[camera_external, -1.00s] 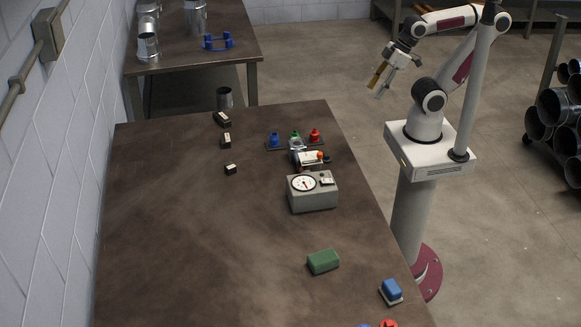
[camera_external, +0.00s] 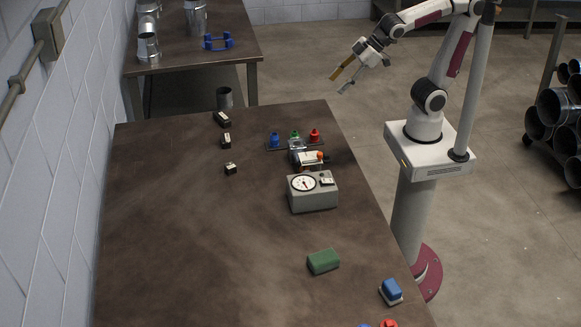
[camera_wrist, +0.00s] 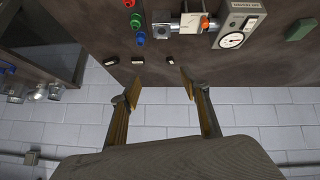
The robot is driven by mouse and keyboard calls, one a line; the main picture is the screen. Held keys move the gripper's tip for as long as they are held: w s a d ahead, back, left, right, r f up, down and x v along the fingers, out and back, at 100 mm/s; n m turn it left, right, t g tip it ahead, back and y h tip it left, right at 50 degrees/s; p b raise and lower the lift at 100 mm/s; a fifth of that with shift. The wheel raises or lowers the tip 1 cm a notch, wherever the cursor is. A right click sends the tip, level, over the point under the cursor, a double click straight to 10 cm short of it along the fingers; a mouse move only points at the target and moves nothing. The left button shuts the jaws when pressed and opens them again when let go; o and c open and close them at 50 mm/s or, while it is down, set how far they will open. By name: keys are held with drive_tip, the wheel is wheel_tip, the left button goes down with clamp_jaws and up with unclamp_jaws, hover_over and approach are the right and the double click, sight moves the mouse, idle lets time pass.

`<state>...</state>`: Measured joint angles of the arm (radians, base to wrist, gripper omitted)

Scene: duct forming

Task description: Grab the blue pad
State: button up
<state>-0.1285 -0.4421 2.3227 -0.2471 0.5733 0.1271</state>
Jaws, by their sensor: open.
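A blue pad (camera_external: 392,288) with a pale base lies near the right front edge of the table in the external view. My gripper (camera_external: 345,81) is in the air beyond the table's far right corner, far from the pad. Its two fingers are spread and nothing is between them. In the wrist view my gripper (camera_wrist: 162,90) shows both fingers apart, with the table's edge and small black blocks beyond them. I do not see the blue pad in the wrist view.
A green block (camera_external: 323,261), a grey gauge box (camera_external: 313,194) and a rack of coloured knobs (camera_external: 294,143) stand along the table's right side. Several small black blocks (camera_external: 227,140) lie further left. The table's left and middle (camera_external: 190,240) are clear.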

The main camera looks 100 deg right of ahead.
drive_tip(key=w+a+r+n+t+y, duration=0.2)
drive_tip(key=w+a+n, duration=0.2)
drive_tip(key=w+a, duration=1)
drive_tip(key=w+a+f+n+y, duration=0.2)
drive_tip(key=w+a+f+y, duration=0.15)
drive_tip(key=a, duration=0.55)
drive_tip(key=w+a+f+n+y, duration=0.25)
drive_tip(key=w+a, duration=0.25)
drive_tip(key=a, duration=0.4)
drive_tip(key=s+a+f+n+g+y, duration=0.2)
drive_tip(key=a+f, duration=0.2)
drive_tip(key=a, duration=0.5)
drive_tip(key=s+a+f+n+g+y, duration=0.2)
drive_tip(key=a+f+n, duration=0.15)
drive_tip(key=a, duration=0.45)
drive_tip(key=s+a+f+n+g, duration=0.1)
drive_tip(key=s+a+f+g, duration=0.2)
drive_tip(key=s+a+f, duration=0.1)
drive_tip(key=s+a+f+n+g+y, duration=0.1)
drive_tip(key=s+a+f+g, duration=0.1)
drive_tip(key=s+a+f, duration=0.2)
drive_tip(key=s+a+f+n+g, duration=0.2)
drive_tip(key=s+a+f+g, duration=0.1)
drive_tip(key=s+f, duration=0.3)
drive_tip(key=shift+s+a+f+g+y, duration=0.2)
drive_tip(key=shift+s+a+g+y, duration=0.15)
drive_tip(key=shift+s+a, duration=0.45)
